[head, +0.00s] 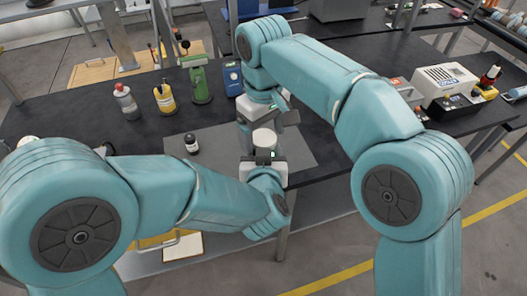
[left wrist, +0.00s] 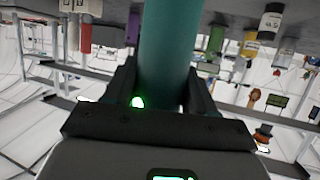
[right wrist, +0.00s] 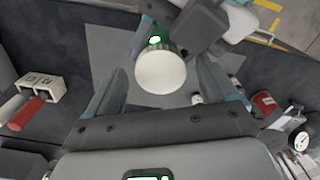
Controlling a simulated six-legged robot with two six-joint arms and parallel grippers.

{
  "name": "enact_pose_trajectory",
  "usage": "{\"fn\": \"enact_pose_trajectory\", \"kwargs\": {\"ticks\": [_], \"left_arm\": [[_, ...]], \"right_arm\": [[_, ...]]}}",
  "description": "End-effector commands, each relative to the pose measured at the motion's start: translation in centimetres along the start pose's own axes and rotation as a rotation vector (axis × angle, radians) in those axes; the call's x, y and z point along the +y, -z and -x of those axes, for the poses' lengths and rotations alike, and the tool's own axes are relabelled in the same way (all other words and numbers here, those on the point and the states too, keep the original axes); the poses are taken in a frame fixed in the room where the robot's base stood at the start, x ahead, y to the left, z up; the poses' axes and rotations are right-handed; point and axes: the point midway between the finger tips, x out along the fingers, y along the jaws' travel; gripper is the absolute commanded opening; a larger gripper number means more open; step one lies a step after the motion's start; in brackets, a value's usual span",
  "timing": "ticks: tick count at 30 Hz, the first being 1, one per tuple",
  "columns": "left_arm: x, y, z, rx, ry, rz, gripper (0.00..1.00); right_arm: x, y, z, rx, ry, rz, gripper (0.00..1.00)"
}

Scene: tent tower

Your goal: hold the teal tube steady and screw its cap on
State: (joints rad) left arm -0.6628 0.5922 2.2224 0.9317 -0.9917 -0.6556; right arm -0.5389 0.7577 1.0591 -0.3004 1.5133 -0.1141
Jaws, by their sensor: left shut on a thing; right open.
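The teal tube (left wrist: 165,50) stands between the fingers of my left gripper (left wrist: 160,95), which is shut on it. In the head view the left gripper (head: 264,160) is low at the mat's edge, and the tube's body is mostly hidden. The white cap (head: 264,138) is at the tube's upper end.
A grey bottle (head: 126,102), a yellow bottle (head: 165,98), a green object (head: 199,82) and a blue box (head: 232,79) stand behind. A white device (head: 446,82) is at right.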

Motion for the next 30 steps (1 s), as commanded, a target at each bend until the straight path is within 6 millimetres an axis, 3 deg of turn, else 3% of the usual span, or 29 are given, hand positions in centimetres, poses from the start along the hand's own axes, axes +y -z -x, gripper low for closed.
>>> {"fn": "enact_pose_trajectory", "kwargs": {"ticks": [9, 15, 30], "left_arm": [[0.0, 0.0, 0.0, 0.0, 0.001, 0.001, 0.0], [0.0, 0.0, 0.0, 0.0, 0.001, 0.001, 0.0], [0.0, 0.0, 0.0, 0.0, 0.0, 0.001, 0.0]], "right_arm": [[0.0, 0.1, 5.0, 0.005, 0.0, 0.0, 0.87], [0.0, 0.1, 6.8, 0.003, 0.0, 0.001, 0.87], [0.5, 0.0, 7.0, -0.002, -0.005, 0.002, 0.87]]}}
